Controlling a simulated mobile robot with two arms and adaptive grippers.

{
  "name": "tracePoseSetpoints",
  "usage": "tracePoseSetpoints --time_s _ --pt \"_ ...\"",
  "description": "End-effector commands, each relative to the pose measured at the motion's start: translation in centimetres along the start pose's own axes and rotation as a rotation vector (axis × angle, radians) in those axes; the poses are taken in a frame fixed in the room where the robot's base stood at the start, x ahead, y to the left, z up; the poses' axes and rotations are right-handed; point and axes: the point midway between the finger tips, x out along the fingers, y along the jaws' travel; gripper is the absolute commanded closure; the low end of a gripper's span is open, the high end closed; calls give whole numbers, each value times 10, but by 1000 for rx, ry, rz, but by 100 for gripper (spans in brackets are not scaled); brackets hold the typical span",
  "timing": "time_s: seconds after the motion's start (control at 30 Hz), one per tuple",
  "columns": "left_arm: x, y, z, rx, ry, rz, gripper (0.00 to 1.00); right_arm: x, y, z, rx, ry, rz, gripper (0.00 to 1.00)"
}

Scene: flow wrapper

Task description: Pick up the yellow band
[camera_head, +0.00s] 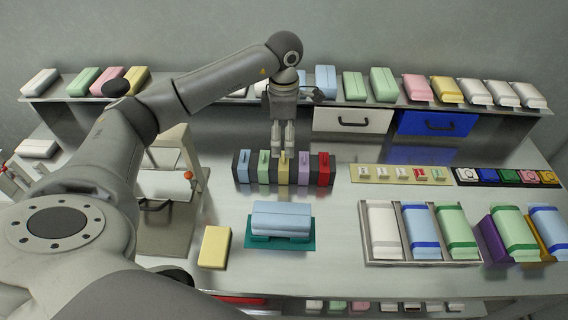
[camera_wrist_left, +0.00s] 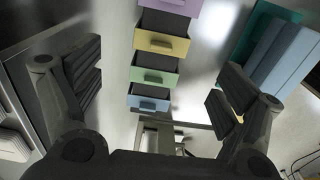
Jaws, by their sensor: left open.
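A row of small coloured units, blue, green, yellow, purple and red, stands on the table. The yellow unit (camera_head: 284,167) is in the middle, with a small upright tab or handle. In the left wrist view the yellow unit (camera_wrist_left: 161,42) has a yellow front and a dark top, between the green and purple ones. I cannot tell whether this yellow piece is the band. My left gripper (camera_head: 283,148) points down just behind and above the yellow unit. In the left wrist view its fingers (camera_wrist_left: 158,88) are spread wide, with nothing held. My right gripper is not visible.
A light blue pack sits on a teal pad (camera_head: 262,243), with a yellow block (camera_head: 215,247) to its left. A tray (camera_head: 368,258) of packs stands at right. A shelf (camera_head: 220,103) of packs and two drawers lie behind. Bare table surrounds the row's front.

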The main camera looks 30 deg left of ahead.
Motion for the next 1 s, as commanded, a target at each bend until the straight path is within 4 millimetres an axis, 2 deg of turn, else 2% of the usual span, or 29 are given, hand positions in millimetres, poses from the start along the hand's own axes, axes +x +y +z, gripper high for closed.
tracePoseSetpoints --time_s 0.1,0.27,0.43,0.6,0.87,1.0 --pt "12 0 0 0 0 -1 9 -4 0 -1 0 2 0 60" --pt "22 -1 0 1 1 -1 9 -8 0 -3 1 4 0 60" --pt "44 -3 0 1 2 -3 9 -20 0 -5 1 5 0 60" --pt "65 -2 0 0 0 -1 9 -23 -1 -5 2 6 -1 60" --pt "69 -2 0 1 -1 1 9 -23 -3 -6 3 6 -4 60" --pt "69 -2 0 1 -1 1 21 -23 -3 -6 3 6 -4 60"
